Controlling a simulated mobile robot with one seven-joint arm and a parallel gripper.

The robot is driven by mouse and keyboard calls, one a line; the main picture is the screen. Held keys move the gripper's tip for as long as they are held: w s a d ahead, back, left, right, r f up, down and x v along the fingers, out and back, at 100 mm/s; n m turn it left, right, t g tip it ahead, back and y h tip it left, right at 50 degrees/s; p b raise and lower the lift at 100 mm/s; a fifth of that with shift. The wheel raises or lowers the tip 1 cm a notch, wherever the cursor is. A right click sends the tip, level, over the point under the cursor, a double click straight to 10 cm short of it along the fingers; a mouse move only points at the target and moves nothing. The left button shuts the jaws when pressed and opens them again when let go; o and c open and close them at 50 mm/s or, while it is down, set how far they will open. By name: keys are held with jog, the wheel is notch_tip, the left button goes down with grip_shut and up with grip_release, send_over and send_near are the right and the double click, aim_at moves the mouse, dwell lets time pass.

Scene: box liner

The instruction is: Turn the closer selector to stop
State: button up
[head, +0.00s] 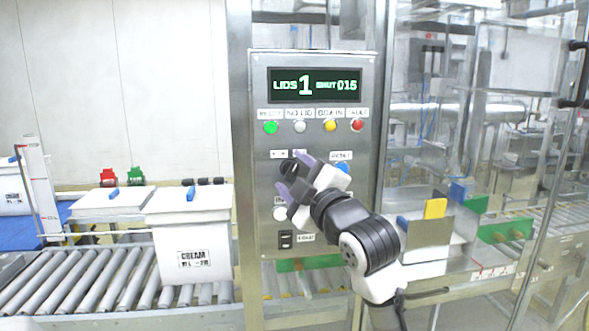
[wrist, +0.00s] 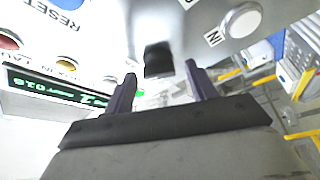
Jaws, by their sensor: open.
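The closer selector is a black knob (head: 288,167) on the steel control panel (head: 316,95), below the row of lamps. Small labels (head: 279,154) sit above it, too small to read surely. In the wrist view the black knob (wrist: 158,60) shows between and just past my two purple fingertips. My gripper (head: 296,174) is open in front of the panel, one finger on each side of the knob in the picture. I cannot tell whether the fingers touch it. The gripper hides part of the panel around the knob. The wrist view also shows my gripper (wrist: 161,73) empty.
The display (head: 314,85) reads LIDS 1 and 015; the green lamp (head: 270,128) looks bright. A blue reset button (head: 342,168) is right of the knob, a white button (head: 280,213) below it. A white CREAM box (head: 190,240) stands on the roller conveyor (head: 110,280).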

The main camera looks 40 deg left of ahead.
jog(key=shift+a, duration=0.1)
jog(key=c, duration=1)
jog(key=shift+n, duration=0.4)
jog(key=shift+w+n+g+h+b, duration=0.1)
jog(key=shift+n+g+h+b, duration=0.35)
jog(key=shift+n, duration=0.65)
jog(key=n+h, duration=0.1)
jog(key=n, duration=0.2)
jog(key=shift+r+g, duration=0.15)
jog(key=shift+g, duration=0.2)
jog(key=n+h, duration=0.1)
jog(key=n, duration=0.2)
jog(key=shift+r, duration=0.1)
jog(key=shift+n+h+p, duration=0.5)
jog(key=shift+n+h, duration=0.05)
jog(key=shift+n, duration=0.55)
